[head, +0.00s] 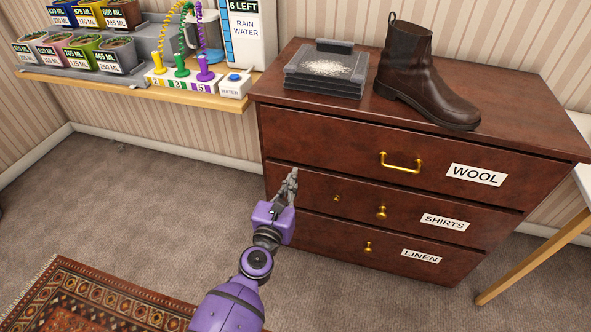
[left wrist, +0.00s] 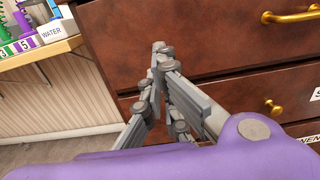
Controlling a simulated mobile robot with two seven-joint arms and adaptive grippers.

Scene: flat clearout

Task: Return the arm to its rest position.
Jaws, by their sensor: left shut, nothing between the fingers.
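My left gripper (head: 290,180) is in front of the left end of the dark wooden dresser (head: 335,135), at about the height of the shirts drawer. Its fingers are together and empty, pointing up and away from me. The purple left arm (head: 228,305) reaches in from the bottom of the head view. In the left wrist view the closed gripper fingers (left wrist: 160,50) stand before the dresser front (left wrist: 140,35). I cannot tell from these frames whether they touch it. My right gripper is in neither view.
A brown boot (head: 420,80) and a grey box with white material (head: 325,70) stand on the dresser. Its drawers look shut. A shelf (head: 150,90) holds labelled pots and a watering unit. A table leg (head: 530,260) is at right.

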